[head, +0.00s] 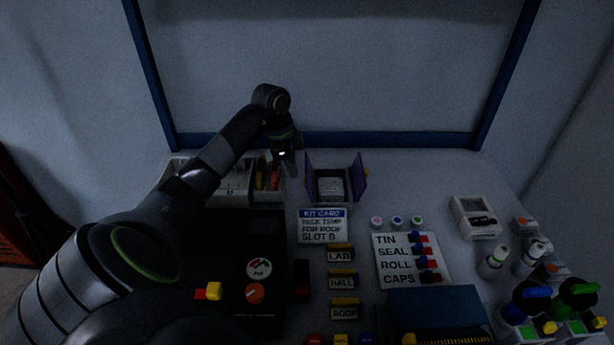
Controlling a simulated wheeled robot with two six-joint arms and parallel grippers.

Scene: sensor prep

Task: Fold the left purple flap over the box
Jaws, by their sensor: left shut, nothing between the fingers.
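The small box (329,188) stands at the back middle of the table with a pale item inside it. Its left purple flap (309,176) stands up along the left side. Its right purple flap (359,175) also stands up and leans slightly outward. My left gripper (285,168) is shut and empty, pointing down just left of the left flap. A narrow gap seems to lie between them, though I cannot tell for sure whether they touch. My right gripper does not show.
A kit card (322,227) stands in front of the box. A tray (235,186) with orange items lies under my left arm. A label board (408,259), small caps (397,221) and a white device (476,217) are to the right.

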